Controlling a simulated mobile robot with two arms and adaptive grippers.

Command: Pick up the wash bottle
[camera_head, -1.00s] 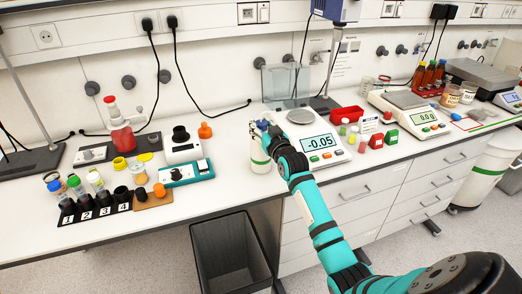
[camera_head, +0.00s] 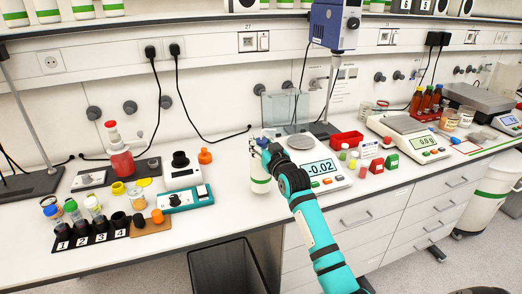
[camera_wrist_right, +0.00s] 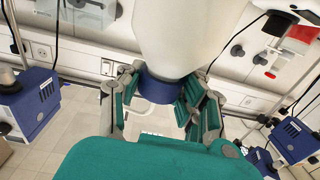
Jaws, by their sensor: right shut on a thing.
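The wash bottle (camera_head: 260,182) is white with a green band. In the head view it appears upright at the front of the bench, left of the balance. My right gripper (camera_head: 259,147) is shut on its upper part. The right wrist view shows the white bottle body (camera_wrist_right: 185,35) and a dark blue part (camera_wrist_right: 160,84) between the teal fingers of the right gripper (camera_wrist_right: 160,105). Whether the bottle's base touches the bench is unclear. My left gripper is not in view.
A balance (camera_head: 328,182) reading -0.02 stands close on the right, with a glass shield behind. A white and teal device (camera_head: 187,199) is on the left. A numbered vial rack (camera_head: 88,231) stands further left.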

